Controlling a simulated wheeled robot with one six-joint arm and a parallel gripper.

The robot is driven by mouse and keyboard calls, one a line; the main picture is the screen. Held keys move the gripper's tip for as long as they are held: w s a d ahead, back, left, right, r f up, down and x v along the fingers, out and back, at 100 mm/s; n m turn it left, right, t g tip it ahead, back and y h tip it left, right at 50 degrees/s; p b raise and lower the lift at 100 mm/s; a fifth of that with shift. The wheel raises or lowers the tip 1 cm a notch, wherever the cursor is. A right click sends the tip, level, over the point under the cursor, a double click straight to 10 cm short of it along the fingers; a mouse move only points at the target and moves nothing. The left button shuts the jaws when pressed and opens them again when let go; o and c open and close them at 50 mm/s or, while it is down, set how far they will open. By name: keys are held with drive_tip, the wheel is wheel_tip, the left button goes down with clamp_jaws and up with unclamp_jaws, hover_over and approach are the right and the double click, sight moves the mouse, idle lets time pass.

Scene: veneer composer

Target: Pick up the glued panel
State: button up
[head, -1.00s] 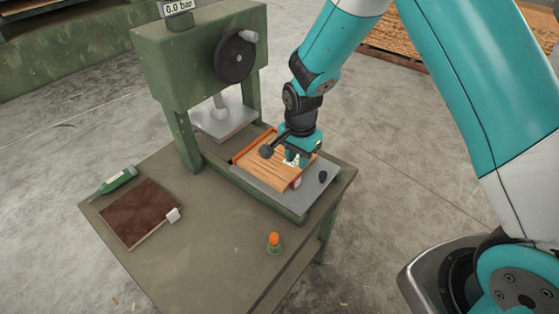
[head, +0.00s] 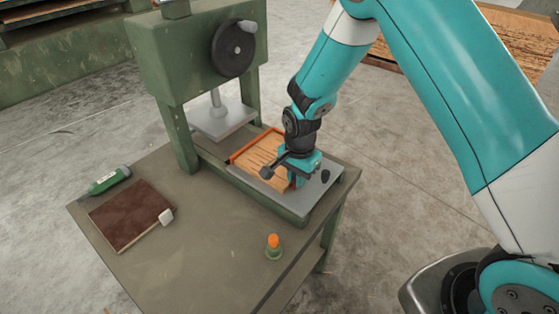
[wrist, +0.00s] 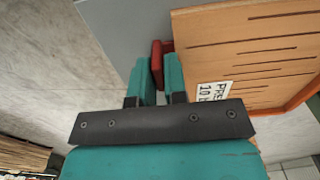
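The glued panel (head: 262,163) is a light wood sheet with dark grooves, lying flat on the grey press plate against an orange-red frame. It also shows in the wrist view (wrist: 240,50), with a white printed label on it. My gripper (head: 296,180) is low at the panel's front right side. In the wrist view my two teal fingers (wrist: 160,78) point down on either side of a small red block (wrist: 157,52) beside the panel's edge. The gap between them is narrow, and I cannot tell whether they press on the block.
The green press (head: 195,60) with a handwheel stands behind the plate. A black knob (head: 325,176) stands right of my gripper.

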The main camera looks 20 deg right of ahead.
clamp_jaws()
drive_tip(key=shift+r, duration=0.1)
